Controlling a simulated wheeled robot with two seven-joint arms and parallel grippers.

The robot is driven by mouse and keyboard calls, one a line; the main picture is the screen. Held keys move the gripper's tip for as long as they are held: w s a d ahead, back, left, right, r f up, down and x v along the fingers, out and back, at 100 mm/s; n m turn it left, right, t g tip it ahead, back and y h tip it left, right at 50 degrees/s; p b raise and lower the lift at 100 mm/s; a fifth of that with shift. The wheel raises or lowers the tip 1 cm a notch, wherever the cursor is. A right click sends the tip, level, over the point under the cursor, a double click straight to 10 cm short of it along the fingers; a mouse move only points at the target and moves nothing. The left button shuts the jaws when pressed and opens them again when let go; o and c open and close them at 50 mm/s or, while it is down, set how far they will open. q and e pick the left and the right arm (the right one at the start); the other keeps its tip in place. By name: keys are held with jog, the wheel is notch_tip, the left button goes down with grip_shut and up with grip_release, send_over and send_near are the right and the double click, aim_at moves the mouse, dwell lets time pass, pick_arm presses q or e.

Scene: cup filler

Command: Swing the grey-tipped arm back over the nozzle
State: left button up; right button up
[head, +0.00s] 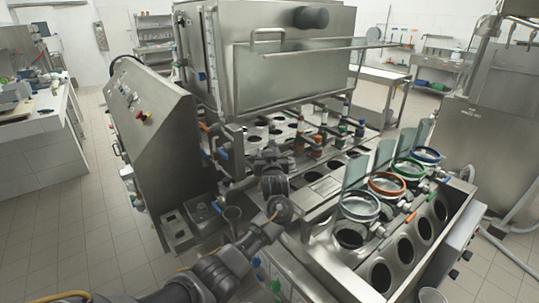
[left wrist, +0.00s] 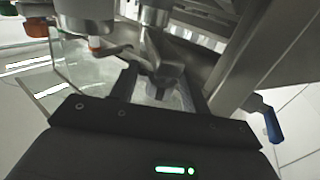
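My left gripper (head: 268,160) reaches in from the bottom of the head view to the front left corner of the filler, below the steel hopper. In the left wrist view its two dark fingers (left wrist: 158,88) stand apart. A grey metal piece (left wrist: 168,70), perhaps the grey-tipped arm, shows at the fingertips below a steel nozzle (left wrist: 152,15); I cannot tell whether they touch it. In the head view orange-, green- and blue-tipped nozzle fittings (head: 315,145) stand right of my gripper. My right gripper is not seen.
The steel hopper (head: 290,70) hangs over the nozzle row. A sloped control panel (head: 150,130) stands left. A bin with round holes and coloured-ring lids (head: 385,185) stands front right. A blue handle (left wrist: 272,125) is right in the wrist view. The floor at left is clear.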

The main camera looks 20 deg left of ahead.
pick_arm(q)
jog(key=b+v, duration=0.2)
jog(key=v, duration=0.9)
